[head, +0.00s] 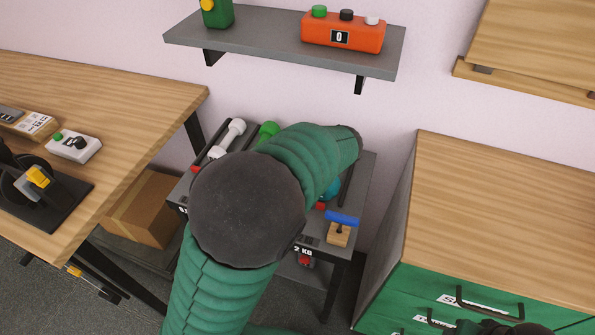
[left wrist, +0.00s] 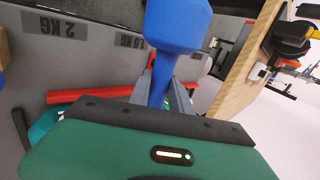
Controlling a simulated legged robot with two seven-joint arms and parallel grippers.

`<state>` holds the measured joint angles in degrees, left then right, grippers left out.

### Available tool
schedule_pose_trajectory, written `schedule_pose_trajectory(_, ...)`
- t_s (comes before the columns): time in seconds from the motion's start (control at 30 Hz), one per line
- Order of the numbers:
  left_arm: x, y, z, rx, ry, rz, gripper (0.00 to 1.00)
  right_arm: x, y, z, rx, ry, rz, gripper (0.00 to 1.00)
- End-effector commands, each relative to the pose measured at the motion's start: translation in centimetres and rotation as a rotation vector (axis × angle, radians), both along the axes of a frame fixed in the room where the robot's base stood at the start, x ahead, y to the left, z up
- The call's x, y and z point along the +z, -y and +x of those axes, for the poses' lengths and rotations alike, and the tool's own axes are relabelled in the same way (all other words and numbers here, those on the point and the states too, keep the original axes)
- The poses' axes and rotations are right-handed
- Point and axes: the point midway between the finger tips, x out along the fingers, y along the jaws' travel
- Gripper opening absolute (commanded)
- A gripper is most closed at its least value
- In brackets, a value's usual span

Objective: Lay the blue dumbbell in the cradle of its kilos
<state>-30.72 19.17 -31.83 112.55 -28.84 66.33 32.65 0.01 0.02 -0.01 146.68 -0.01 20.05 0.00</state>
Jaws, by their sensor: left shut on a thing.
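In the left wrist view my left gripper (left wrist: 163,88) is shut on the handle of the blue dumbbell (left wrist: 178,25). One blue head fills the top middle of that view; the other end is mostly hidden. The dumbbell is over the front of the grey rack, and I cannot tell whether it touches it. A 2 KG label (left wrist: 55,27) and a label that seems to read 15 KG (left wrist: 130,41) show behind it. In the head view my green arm hides the left gripper, the dumbbell and the rack's middle. My right gripper's fingers are not visible.
On the grey rack (head: 362,178) are a white dumbbell (head: 227,138), a green one (head: 268,130) and a partly hidden teal one (head: 331,189).

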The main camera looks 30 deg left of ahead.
Motion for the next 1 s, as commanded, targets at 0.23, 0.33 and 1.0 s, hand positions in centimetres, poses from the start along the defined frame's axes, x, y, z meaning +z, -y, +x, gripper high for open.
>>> schedule_pose_trajectory(0.23, 0.1, -1.2, 4.2, 0.005, 0.003, 0.007, 0.00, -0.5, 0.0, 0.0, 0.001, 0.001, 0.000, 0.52)
schedule_pose_trajectory(0.33, 0.1, -1.8, 6.7, 0.005, 0.001, 0.008, 0.00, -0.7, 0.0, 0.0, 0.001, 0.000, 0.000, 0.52)
schedule_pose_trajectory(1.0, 0.3, -4.7, 18.6, 0.002, 0.004, 0.006, 0.00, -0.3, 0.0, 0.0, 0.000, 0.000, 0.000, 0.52)
